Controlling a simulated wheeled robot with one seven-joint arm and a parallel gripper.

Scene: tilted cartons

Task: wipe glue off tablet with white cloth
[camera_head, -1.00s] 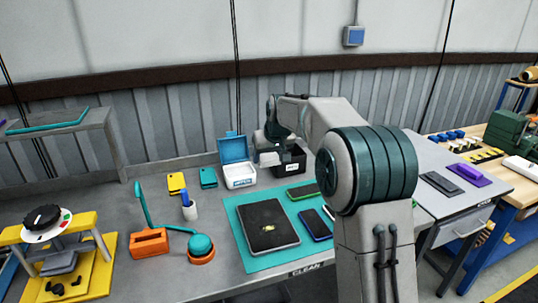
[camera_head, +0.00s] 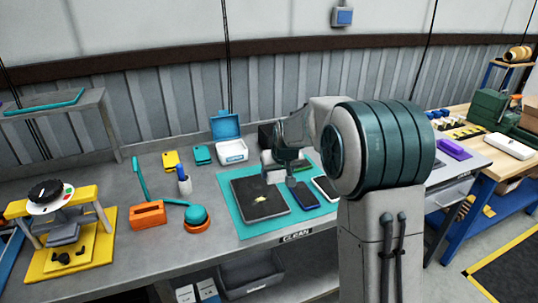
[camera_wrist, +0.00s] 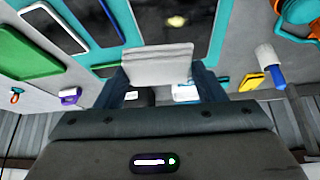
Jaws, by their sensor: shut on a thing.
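The tablet (camera_head: 250,205) is a dark slab lying on the teal mat (camera_head: 233,229). A pale yellow glue spot (camera_head: 260,201) is on its face; the spot also shows in the wrist view (camera_wrist: 176,20). My gripper (camera_wrist: 160,82) is shut on the white cloth (camera_wrist: 158,62), which spans between its two fingers as a folded pale piece. In the head view my gripper (camera_head: 280,178) is over the far right part of the tablet.
A blue phone (camera_head: 304,196) and a white-edged phone (camera_head: 326,188) lie right of the tablet. A white box (camera_head: 232,152) with a raised blue lid and a black bin (camera_head: 267,135) stand behind.

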